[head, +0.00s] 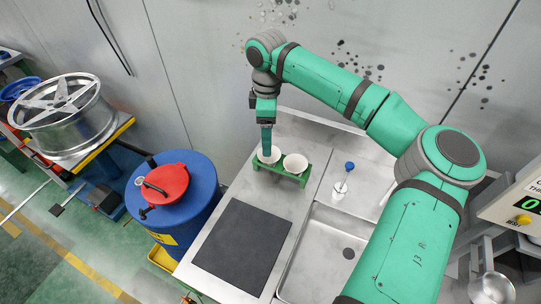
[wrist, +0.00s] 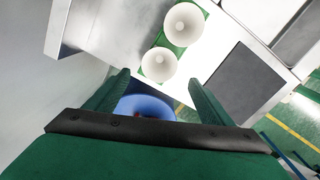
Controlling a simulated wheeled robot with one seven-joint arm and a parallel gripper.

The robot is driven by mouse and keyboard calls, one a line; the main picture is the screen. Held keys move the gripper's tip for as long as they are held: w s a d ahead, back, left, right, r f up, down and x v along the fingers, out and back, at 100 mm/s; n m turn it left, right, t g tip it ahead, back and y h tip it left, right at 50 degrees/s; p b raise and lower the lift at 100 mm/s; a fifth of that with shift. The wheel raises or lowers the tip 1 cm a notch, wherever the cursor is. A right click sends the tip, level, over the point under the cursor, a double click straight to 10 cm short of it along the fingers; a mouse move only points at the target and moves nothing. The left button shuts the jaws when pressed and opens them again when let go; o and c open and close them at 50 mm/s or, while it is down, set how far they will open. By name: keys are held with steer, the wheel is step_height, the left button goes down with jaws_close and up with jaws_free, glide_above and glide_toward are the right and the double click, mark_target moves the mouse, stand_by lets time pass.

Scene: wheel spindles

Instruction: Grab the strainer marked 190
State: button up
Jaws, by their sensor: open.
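Two white cone-shaped strainers sit side by side in a green holder (head: 283,174) on the metal counter. The left strainer (head: 275,158) is partly hidden behind my gripper (head: 266,152) in the head view; the right strainer (head: 295,163) is clear of it. In the wrist view the left strainer (wrist: 158,65) lies just beyond and between my open fingertips (wrist: 158,80), and the right strainer (wrist: 184,24) is farther off. My gripper is open and empty, pointing down. No marking such as 190 can be read on either strainer.
A dark mat (head: 242,247) lies on the counter in front of the holder. A sink (head: 325,252) and a blue-topped bottle (head: 343,178) are to the right. A blue drum (head: 185,205) with a red lid stands left. A wall is behind.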

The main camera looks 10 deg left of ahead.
steer(key=f, duration=0.2)
glide_above(269, 160)
steer(key=s, duration=0.1)
steer(key=f, duration=0.4)
steer(key=shift+s+d+f, duration=0.1)
steer(key=shift+s+d, duration=0.05)
steer(key=shift+d, duration=0.15)
steer(key=shift+f, duration=0.5)
steer(key=shift+a, duration=0.1)
steer(key=c, duration=1.1)
